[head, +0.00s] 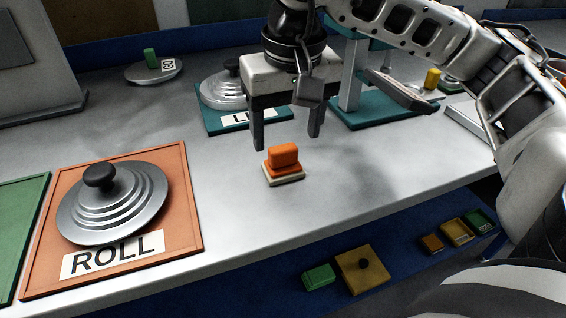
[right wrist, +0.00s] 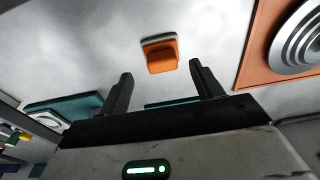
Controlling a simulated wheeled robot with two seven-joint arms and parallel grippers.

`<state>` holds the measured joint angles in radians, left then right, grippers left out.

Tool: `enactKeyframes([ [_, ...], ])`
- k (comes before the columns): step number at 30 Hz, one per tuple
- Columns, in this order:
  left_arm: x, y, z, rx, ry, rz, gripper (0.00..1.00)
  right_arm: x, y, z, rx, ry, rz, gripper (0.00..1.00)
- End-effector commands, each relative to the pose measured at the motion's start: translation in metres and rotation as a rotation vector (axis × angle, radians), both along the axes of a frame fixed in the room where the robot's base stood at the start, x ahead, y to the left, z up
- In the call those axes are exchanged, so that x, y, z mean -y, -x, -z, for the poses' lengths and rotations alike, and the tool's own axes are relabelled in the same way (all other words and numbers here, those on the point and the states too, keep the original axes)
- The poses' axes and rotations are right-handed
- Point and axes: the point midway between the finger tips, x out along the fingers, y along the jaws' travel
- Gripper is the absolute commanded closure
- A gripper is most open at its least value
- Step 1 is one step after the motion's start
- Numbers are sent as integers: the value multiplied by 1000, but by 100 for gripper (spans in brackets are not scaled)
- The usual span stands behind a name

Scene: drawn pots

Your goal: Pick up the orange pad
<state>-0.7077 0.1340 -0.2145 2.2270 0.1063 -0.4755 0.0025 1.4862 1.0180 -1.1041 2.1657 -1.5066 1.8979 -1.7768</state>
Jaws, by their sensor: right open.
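The orange pad (head: 285,156) sits on a cream base (head: 284,177) on the grey counter, in the middle of the head view. My right gripper (head: 287,143) is open and empty, with its two dark fingers pointing down just above and behind the pad. In the right wrist view the pad (right wrist: 160,55) shows beyond the two fingertips, between their lines, with the fingers (right wrist: 160,80) apart and not touching it. My left gripper is in neither view.
A stepped metal lid (head: 130,205) lies on an orange board marked ROLL (head: 190,225) at left. Another lid (head: 222,90) on a teal board stands behind my right gripper. A teal stand (head: 385,113) is at right. The counter around the pad is clear. Small blocks lie on the blue lower shelf (head: 400,262).

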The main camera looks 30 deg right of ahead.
Motion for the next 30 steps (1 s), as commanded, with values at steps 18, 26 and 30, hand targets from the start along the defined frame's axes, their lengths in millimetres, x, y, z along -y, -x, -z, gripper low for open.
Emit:
enactKeyframes([
  [18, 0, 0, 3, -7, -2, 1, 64, 0, -9, 45, -1, 0, 0, 40],
  [26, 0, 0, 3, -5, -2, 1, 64, -1, -10, 45, -1, 0, 0, 76],
  [30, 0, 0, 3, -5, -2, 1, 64, -1, -10, 45, -1, 0, 0, 76],
])
